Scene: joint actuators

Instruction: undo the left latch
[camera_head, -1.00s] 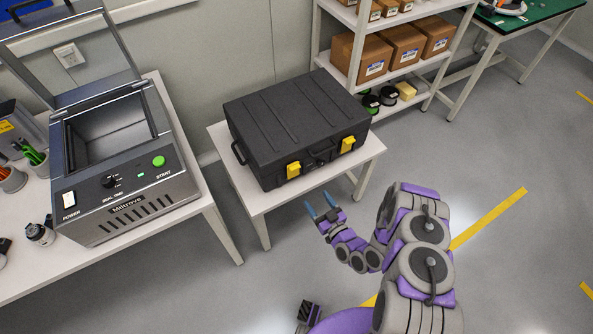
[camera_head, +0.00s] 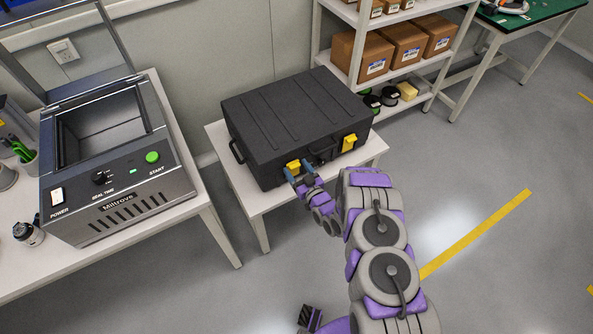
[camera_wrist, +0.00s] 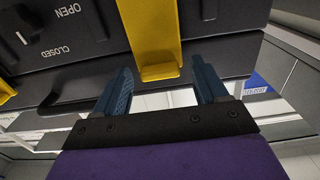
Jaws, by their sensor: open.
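A closed black case (camera_head: 295,115) lies on a small white table, with two yellow latches on its front. The left latch (camera_head: 293,166) is at my gripper (camera_head: 299,172), partly hidden by it; the right latch (camera_head: 348,142) is farther along the front. In the wrist view, which looks upside down, the left latch (camera_wrist: 153,35) hangs down flat against the case. Its lower end lies between the two blue fingers of my open gripper (camera_wrist: 166,78), with gaps at both sides. I see no contact. The right latch (camera_wrist: 5,90) shows at the left edge.
A slider (camera_wrist: 22,38) marked OPEN and CLOSED sits on the case front between the latches, near the handle (camera_wrist: 75,95). A sealing machine (camera_head: 115,195) stands on the left table. Shelves with boxes (camera_head: 405,45) stand behind. The floor at right is clear.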

